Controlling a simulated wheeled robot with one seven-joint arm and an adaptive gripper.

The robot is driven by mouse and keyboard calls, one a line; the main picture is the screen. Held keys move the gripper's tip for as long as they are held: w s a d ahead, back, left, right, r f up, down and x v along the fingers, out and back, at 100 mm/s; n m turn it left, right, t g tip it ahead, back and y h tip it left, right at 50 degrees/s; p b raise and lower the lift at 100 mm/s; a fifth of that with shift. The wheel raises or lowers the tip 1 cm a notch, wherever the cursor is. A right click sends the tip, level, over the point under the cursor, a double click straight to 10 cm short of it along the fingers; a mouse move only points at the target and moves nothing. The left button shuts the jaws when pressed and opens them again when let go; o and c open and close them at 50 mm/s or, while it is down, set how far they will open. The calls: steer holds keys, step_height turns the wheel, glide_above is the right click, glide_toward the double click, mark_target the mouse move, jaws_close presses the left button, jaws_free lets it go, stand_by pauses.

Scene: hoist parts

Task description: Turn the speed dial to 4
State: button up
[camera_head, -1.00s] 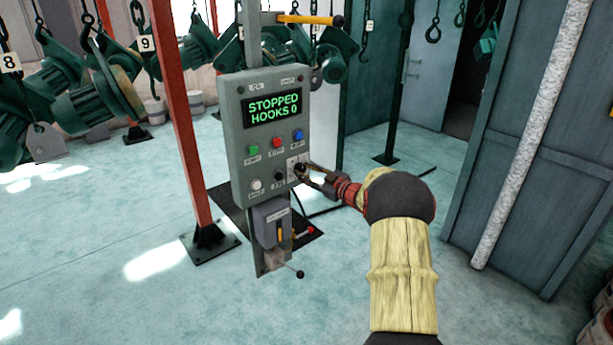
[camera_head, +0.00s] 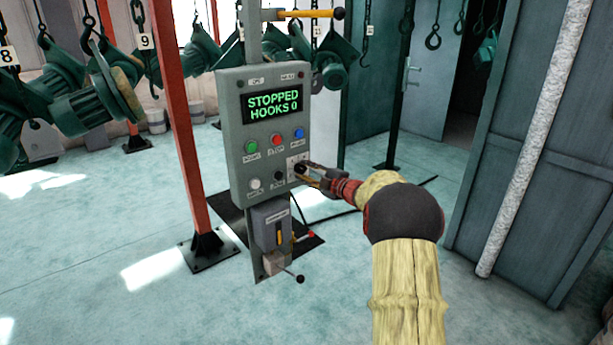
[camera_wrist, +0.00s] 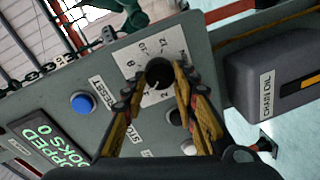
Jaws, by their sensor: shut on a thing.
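The speed dial is a black round knob on a white numbered plate (camera_wrist: 135,50) at the lower right of the grey control panel (camera_head: 235,140). In the wrist view the dial (camera_wrist: 160,72) sits between the fingertips of my gripper (camera_wrist: 156,82), which is shut on it from both sides. The numbers 8, 10, 12 and 2 show around it; the fingers hide part of the scale. I cannot read clearly where the dial points. In the head view my gripper (camera_head: 306,172) reaches the dial from the right. The panel's display (camera_head: 272,101) reads STOPPED HOOKS 0.
Green (camera_head: 251,147), red (camera_head: 277,140) and blue (camera_head: 298,133) buttons sit above the dial. A white button (camera_head: 255,184) and small black knob (camera_head: 279,176) are to its left. A grey box (camera_head: 270,222) hangs below. A red post (camera_head: 185,130) stands left.

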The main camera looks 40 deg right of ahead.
stand_by(0.3)
steer(key=o, duration=1.2)
steer(key=shift+c, duration=0.2)
steer(key=shift+s, duration=0.1)
steer(key=s+r, duration=0.1)
steer(key=s, duration=1)
steer(key=shift+s, duration=0.4)
steer(key=shift+d, duration=0.1)
